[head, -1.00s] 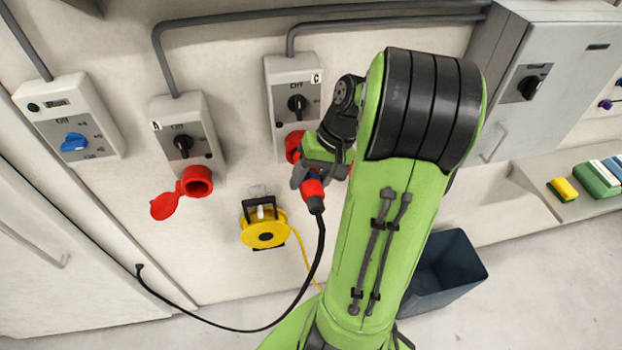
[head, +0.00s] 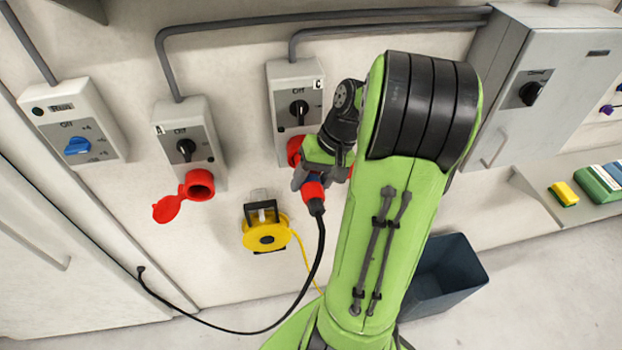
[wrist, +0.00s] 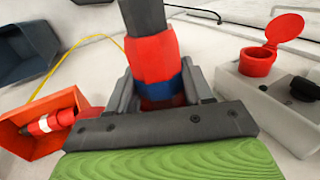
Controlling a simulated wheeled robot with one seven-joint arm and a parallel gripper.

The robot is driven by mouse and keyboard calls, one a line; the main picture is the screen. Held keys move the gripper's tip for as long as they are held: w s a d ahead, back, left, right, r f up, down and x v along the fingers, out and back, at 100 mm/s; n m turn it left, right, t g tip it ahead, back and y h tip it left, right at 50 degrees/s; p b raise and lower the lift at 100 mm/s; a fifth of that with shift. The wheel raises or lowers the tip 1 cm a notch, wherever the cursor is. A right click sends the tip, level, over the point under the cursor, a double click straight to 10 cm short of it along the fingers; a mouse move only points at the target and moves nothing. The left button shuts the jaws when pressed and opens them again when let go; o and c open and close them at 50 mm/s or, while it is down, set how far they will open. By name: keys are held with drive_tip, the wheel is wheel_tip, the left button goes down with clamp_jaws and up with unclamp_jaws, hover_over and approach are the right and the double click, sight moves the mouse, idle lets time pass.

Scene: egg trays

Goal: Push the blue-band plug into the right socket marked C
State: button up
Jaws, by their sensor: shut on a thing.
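The red plug with a blue band shows in the head view (head: 313,191) and the wrist view (wrist: 152,58), its black cable hanging down to the left. My gripper (wrist: 160,92) is shut on it around the blue band; it also shows in the head view (head: 307,178). Socket box C (head: 285,75), with a black knob, is on the wall just above my gripper. Its red socket (head: 294,150) is mostly hidden behind my gripper. The plug's front end is hidden, so I cannot tell whether it is in the socket.
Socket box A (head: 180,120) is to the left, its red socket (head: 200,184) open with the lid down. A yellow cable reel (head: 266,234) hangs below. An orange container (wrist: 40,112) holds another red plug (wrist: 60,122). A dark bin (head: 447,275) stands right of my arm.

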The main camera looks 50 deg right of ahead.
drive_tip(key=shift+w+d+p, duration=0.45)
drive_tip(key=shift+w, duration=0.2)
drive_tip(key=shift+w+d+p, duration=0.45)
drive_tip(key=shift+w, duration=0.15)
idle(1.6)
drive_tip(key=shift+w+d+r, duration=0.15)
drive_tip(key=shift+w+d, duration=0.05)
drive_tip(key=shift+w, duration=0.15)
idle(0.4)
drive_tip(key=o, duration=0.6)
drive_tip(key=o, duration=0.4)
drive_tip(key=shift+c, duration=0.2)
drive_tip(key=o, duration=0.4)
drive_tip(key=shift+a, duration=0.15)
drive_tip(key=p+v, duration=0.1)
drive_tip(key=v, duration=1.4)
drive_tip(key=shift+r+p, duration=0.35)
